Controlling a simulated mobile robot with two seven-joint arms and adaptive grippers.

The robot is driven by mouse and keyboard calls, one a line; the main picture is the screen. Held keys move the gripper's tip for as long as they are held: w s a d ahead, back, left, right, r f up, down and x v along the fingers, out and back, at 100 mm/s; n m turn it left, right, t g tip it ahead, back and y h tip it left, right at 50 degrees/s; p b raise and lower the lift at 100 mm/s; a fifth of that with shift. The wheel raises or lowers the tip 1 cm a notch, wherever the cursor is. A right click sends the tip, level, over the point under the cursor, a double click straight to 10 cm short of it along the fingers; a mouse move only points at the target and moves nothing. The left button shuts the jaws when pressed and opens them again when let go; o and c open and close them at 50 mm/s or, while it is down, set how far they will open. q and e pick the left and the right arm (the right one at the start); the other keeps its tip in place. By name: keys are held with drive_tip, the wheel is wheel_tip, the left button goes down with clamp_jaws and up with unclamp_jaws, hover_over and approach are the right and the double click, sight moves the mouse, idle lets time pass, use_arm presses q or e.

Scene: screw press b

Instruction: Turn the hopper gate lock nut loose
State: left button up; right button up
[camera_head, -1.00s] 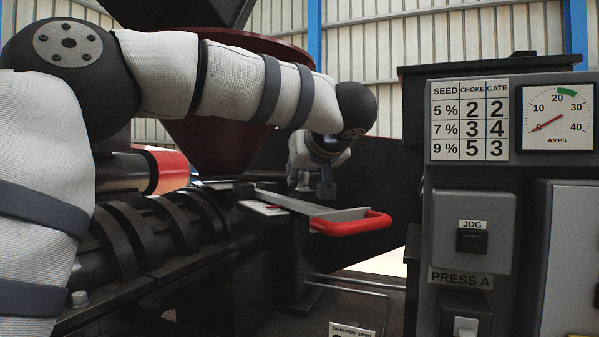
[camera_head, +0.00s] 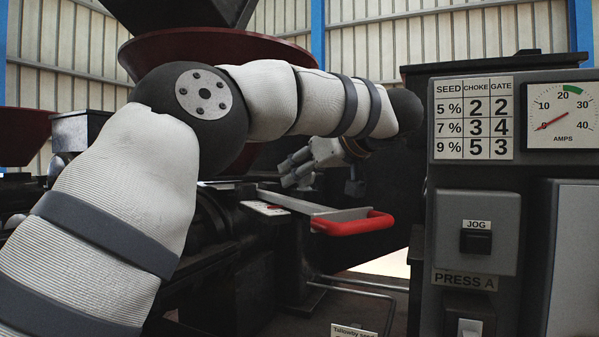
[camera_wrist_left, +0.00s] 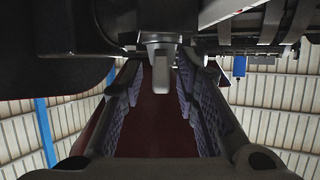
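My left gripper (camera_head: 288,170) is behind the red-handled gate bar (camera_head: 352,223) in the head view, its fingers pointing left toward the dark press body. In the left wrist view the two padded fingers (camera_wrist_left: 160,85) stand apart with an open gap. A light grey, round-ended piece (camera_wrist_left: 161,62), which looks like the lock nut or its lever, juts from the dark machine body between the fingertips. I cannot tell whether either finger touches it. In the head view I cannot make out the nut. My right gripper is in neither view.
The dark red hopper (camera_head: 215,48) rises behind my left arm. The grey control panel (camera_head: 475,220), with a gate chart and an amps dial, stands close on the right. A bent metal rail (camera_head: 350,285) and a seed label (camera_head: 353,330) lie below the gate bar.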

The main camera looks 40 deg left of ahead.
use_arm(q)
drive_tip(key=v, duration=1.2)
drive_tip(key=shift+o, duration=0.3)
